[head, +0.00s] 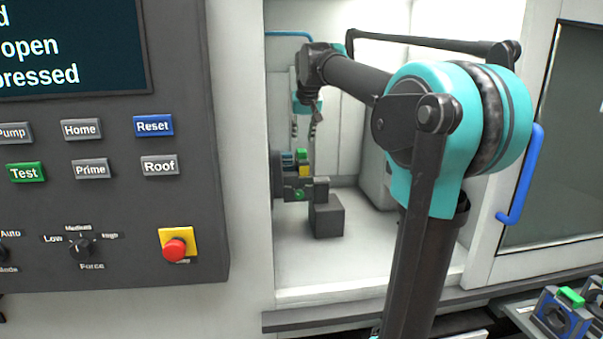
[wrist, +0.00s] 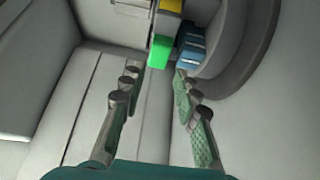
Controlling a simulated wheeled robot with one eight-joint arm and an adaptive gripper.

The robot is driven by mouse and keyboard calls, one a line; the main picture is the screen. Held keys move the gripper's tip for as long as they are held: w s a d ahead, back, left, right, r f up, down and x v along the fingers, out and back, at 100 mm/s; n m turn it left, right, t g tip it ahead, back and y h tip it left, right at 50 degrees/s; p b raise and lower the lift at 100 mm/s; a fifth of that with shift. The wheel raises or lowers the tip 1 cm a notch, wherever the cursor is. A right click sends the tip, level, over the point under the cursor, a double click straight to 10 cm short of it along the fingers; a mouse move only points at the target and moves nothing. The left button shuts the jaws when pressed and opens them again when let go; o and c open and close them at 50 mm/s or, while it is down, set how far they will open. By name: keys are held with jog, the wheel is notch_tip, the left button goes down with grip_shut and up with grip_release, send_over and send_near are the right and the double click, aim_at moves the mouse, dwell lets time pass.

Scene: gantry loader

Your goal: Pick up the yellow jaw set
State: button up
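A small yellow part (head: 304,170), which looks like the yellow jaw set, sits with a green piece on the dark chuck-like unit inside the machine. In the wrist view the yellow part (wrist: 166,20) is at the top, partly cut off, with a green block (wrist: 159,51) in front of it and a blue ribbed block (wrist: 191,48) to its right. My gripper (head: 305,138) hangs above this unit, pointing down. In the wrist view my gripper (wrist: 157,74) has its fingers spread, with nothing between them; the green block lies just beyond the tips.
A dark grey block (head: 327,217) stands on the pale machine floor below the unit. The control panel (head: 110,210) is at the left, the sliding door with a blue handle (head: 523,175) at the right. A blue block with a green top (head: 563,318) sits outside, lower right.

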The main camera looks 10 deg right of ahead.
aim_at(302, 150)
jog(key=shift+x, duration=3.2)
jog(key=shift+s+d, duration=0.1)
jog(key=shift+c, duration=0.6)
grip_shut()
